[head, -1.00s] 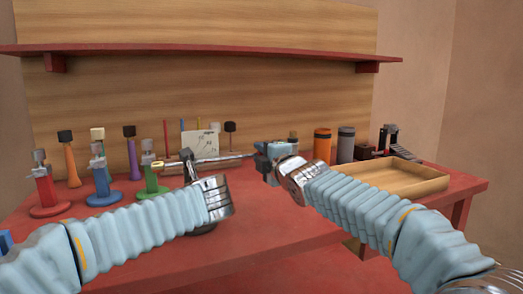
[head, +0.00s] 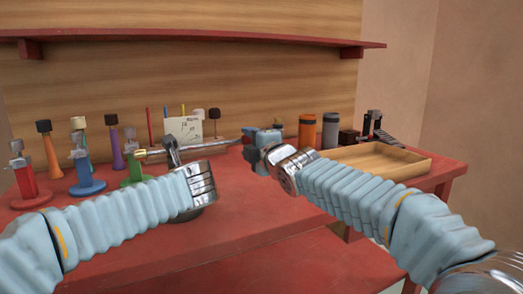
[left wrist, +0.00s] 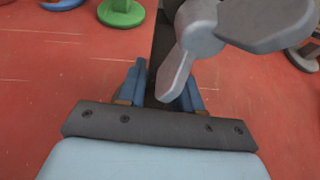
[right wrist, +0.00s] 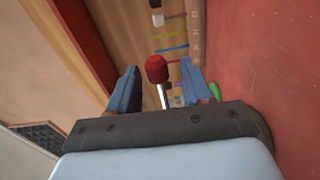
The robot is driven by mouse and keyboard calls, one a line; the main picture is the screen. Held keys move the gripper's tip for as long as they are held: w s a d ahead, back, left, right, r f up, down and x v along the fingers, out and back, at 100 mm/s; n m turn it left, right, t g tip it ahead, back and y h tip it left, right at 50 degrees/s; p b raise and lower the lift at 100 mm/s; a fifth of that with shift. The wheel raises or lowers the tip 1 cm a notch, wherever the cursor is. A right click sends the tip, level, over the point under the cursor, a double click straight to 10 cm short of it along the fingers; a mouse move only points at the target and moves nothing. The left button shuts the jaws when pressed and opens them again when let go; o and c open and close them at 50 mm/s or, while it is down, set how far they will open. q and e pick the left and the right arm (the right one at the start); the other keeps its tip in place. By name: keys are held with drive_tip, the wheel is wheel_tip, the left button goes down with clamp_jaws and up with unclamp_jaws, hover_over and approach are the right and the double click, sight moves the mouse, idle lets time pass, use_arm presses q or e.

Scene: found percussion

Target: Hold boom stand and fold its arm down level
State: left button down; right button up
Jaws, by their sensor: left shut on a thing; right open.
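The boom stand's dark post (left wrist: 163,45) is between the fingers of my left gripper (left wrist: 160,88), which is shut on it; the left wrist view also shows its grey pivot and lever (left wrist: 197,28). In the head view the stand's thin boom arm (head: 215,146) runs from a yellow left end to the right, slightly rising, close to level. My right gripper (head: 250,146) is at the arm's right end and is open. In the right wrist view, the arm's red tip (right wrist: 157,68) sits between the open fingers, with a gap on each side. The stand's base is mostly hidden behind my left wrist.
Several coloured stands, including a red (head: 25,180), a blue (head: 85,175) and a green one (head: 133,170), crowd the left. An orange cylinder (head: 307,131), a grey cylinder (head: 330,130) and a wooden tray (head: 375,160) are at right. The front of the red table (head: 250,215) is clear.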

drive_tip(key=v, duration=0.9)
drive_tip(key=shift+s+d, duration=0.2)
drive_tip(key=shift+s, duration=0.15)
use_arm(q)
drive_tip(key=c, duration=0.7)
unclamp_jaws()
drive_tip(key=shift+s, duration=0.1)
